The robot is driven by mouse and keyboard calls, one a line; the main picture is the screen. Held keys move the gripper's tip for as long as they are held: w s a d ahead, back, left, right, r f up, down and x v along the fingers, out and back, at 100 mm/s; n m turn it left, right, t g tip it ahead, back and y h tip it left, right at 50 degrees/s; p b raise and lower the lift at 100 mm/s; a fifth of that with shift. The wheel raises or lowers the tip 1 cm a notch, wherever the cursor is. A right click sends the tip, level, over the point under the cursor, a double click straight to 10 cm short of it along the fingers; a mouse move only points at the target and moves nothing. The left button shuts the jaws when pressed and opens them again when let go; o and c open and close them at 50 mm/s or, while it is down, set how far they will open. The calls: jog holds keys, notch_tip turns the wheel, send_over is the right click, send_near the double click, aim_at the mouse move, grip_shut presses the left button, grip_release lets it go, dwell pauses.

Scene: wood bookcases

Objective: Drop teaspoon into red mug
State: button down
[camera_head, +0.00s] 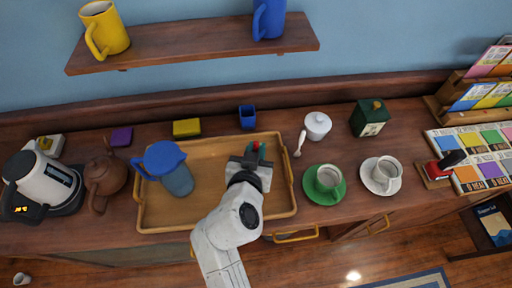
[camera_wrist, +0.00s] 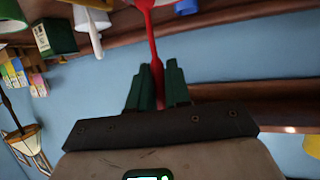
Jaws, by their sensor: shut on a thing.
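My gripper (camera_head: 254,152) is over the right part of the wooden tray, its green fingers pointing to the back. In the wrist view my gripper (camera_wrist: 158,68) is shut on a thin red handle that widens at the top edge of the picture. This looks like a red teaspoon (camera_wrist: 151,30), and its far end is cut off there. Only a speck of red shows between the fingers in the head view. No red mug shows in either view; a yellow mug (camera_head: 106,28) and a blue mug (camera_head: 269,19) stand on the wall shelf.
The tray (camera_head: 220,213) holds a blue-lidded jug (camera_head: 177,179). A white sugar bowl (camera_head: 317,125), a dark green box (camera_head: 369,117), and cups on a green saucer (camera_head: 325,198) and a white saucer (camera_head: 368,181) stand to the right. A teapot (camera_head: 105,178) and kettle (camera_head: 45,182) stand left.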

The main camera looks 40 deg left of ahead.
jog(key=shift+f+b, duration=1.2)
jog(key=shift+f, duration=1)
jog(key=c, duration=1)
grip_release()
jog(key=b+v, duration=0.1)
jog(key=v, duration=0.9)
jog(key=shift+s+d+r, duration=0.15)
jog(key=shift+s+d, duration=0.05)
jog(key=shift+s, duration=0.15)
